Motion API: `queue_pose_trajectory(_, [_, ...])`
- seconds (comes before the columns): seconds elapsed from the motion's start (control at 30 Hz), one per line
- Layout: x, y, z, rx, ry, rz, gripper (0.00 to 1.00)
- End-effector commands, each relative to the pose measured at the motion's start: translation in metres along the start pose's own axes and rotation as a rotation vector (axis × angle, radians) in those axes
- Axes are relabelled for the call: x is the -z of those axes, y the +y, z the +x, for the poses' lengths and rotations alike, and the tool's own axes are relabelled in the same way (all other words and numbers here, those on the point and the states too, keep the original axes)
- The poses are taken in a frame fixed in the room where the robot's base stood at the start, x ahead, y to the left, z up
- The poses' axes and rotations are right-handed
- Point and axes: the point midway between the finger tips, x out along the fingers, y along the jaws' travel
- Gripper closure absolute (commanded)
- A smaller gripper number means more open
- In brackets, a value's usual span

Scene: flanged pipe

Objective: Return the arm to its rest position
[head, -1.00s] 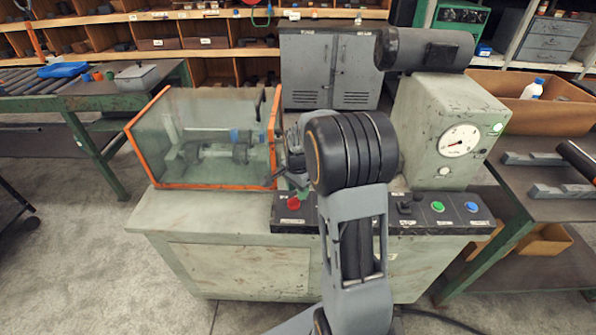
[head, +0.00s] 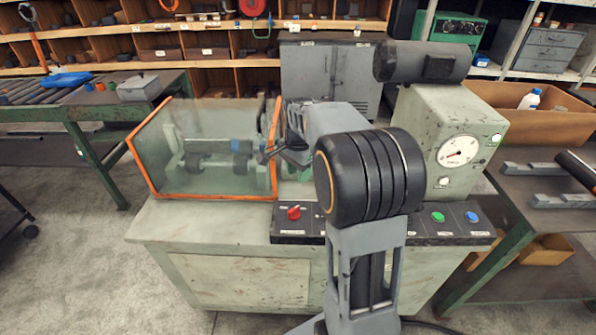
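My gripper (head: 268,154) is at the end of my arm, just right of the orange-framed clear guard (head: 205,197). It points left toward the guard's right edge, above the bench (head: 190,225). Its fingers are small and partly lost against the guard, so I cannot tell their opening. A pipe (head: 208,148) with dark and blue parts shows dimly inside the guard.
A red knob (head: 293,212), a green button (head: 438,217) and a blue button (head: 471,216) are on the front panel. A gauge box (head: 415,115) with a dark cylinder (head: 420,62) on top stands at right. Side tables flank the bench.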

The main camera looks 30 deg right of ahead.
Motion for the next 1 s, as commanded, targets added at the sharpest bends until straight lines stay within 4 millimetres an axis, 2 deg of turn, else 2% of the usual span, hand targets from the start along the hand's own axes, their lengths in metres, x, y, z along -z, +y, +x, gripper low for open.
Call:
queue_pose_trajectory(0.43, [0.000, 0.000, 0.000, 0.000, 0.000, -0.016, 0.62])
queue_pose_trajectory(0.53, [0.001, -0.002, 0.002, 0.013, 0.008, -0.137, 0.62])
queue_pose_trajectory(0.63, [-0.005, 0.008, 0.020, 0.001, -0.001, -0.311, 0.62])
queue_pose_trajectory(0.77, [-0.033, 0.035, 0.020, 0.023, 0.021, -0.614, 0.62])
queue_pose_trajectory(0.9, [-0.075, 0.069, 0.012, 0.064, 0.076, -0.932, 0.62])
queue_pose_trajectory(1.0, [-0.101, 0.092, 0.007, 0.095, 0.123, -1.108, 0.62])
